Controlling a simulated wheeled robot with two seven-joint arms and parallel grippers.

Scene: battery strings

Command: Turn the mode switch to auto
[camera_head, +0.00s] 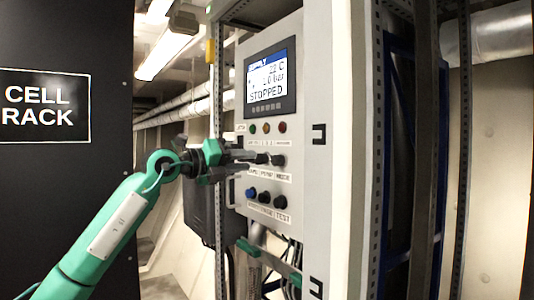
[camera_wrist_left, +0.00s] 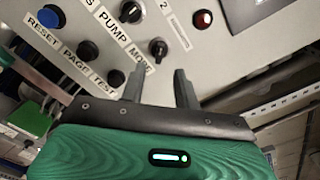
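The mode switch (camera_wrist_left: 158,47) is a black rotary knob on the grey control panel, with the label MODE beside it. In the head view the mode switch (camera_head: 278,160) is partly behind my left gripper. My left gripper (camera_wrist_left: 160,76) is open, its two fingers apart and pointing at the mode switch. Nothing shows between the fingers; the fingertips look just short of the knob, and contact cannot be made out. In the head view my left gripper (camera_head: 262,158) reaches the panel from the left. My right gripper is not in view.
The pump switch (camera_wrist_left: 131,12) is close to the mode switch. A blue button (camera_wrist_left: 50,16) and black buttons sit below the switches. The display (camera_head: 268,80) reads STOPPED. A black cell rack panel (camera_head: 60,190) stands at the left.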

